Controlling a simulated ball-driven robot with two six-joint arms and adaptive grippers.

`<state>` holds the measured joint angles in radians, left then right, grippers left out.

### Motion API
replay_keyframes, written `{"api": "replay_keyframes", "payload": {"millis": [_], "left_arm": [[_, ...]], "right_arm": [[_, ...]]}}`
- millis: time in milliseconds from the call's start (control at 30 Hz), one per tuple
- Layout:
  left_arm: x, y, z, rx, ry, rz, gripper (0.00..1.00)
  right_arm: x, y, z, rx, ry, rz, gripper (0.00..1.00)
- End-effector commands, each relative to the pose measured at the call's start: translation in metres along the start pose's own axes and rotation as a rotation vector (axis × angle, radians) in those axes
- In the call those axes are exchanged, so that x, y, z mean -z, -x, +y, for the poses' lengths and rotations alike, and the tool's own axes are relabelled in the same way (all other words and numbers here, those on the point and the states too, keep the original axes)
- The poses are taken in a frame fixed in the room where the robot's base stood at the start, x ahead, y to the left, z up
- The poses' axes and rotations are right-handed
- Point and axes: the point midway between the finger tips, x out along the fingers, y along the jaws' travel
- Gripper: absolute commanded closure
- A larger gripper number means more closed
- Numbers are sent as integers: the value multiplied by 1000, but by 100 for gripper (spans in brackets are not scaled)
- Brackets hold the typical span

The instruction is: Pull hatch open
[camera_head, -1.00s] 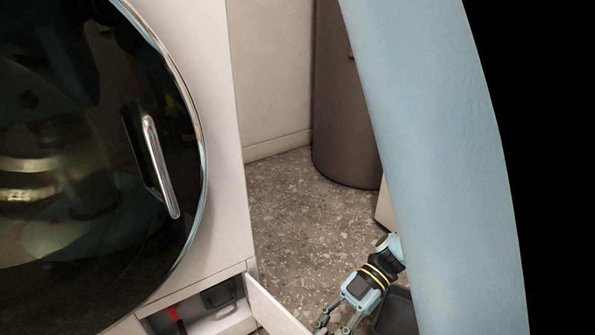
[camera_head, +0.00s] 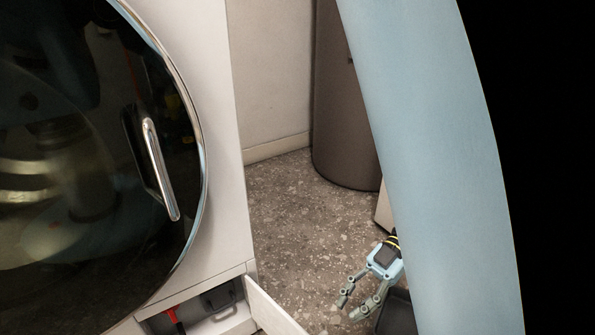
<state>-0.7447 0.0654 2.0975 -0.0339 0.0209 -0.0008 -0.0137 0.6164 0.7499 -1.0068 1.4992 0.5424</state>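The small white hatch (camera_head: 272,307) at the bottom right of the washer front stands swung out. The compartment (camera_head: 222,318) behind it is exposed, with a red part (camera_head: 172,316) and a dark part (camera_head: 218,296) inside. The hatch's lower end is cut off by the picture's bottom edge. My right gripper (camera_head: 348,309) is right of the hatch, above the speckled floor. Its two fingers are spread, with a gap between them and nothing held. It looks apart from the hatch. My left gripper is not in view.
The washer's round dark door (camera_head: 95,240), with a chrome handle (camera_head: 160,170), fills the left. A brown cylindrical bin (camera_head: 345,110) stands by the wall at the back. Speckled floor (camera_head: 300,215) is clear between washer and bin. A large light-blue part of mine covers the right.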

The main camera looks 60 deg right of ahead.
Motion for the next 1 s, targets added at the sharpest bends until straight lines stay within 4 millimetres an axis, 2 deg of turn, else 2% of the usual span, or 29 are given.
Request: {"api": "replay_keyframes", "payload": {"millis": [100, 300, 900, 1000], "left_arm": [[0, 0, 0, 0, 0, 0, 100], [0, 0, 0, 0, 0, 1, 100], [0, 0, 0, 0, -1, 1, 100], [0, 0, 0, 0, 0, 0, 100]], "right_arm": [[0, 21, 1, -2, 0, -2, 79], [0, 38, 1, -1, 0, 0, 79], [0, 38, 1, -2, 1, 0, 79], [-2, 30, 6, -27, 18, -13, 79]]}}
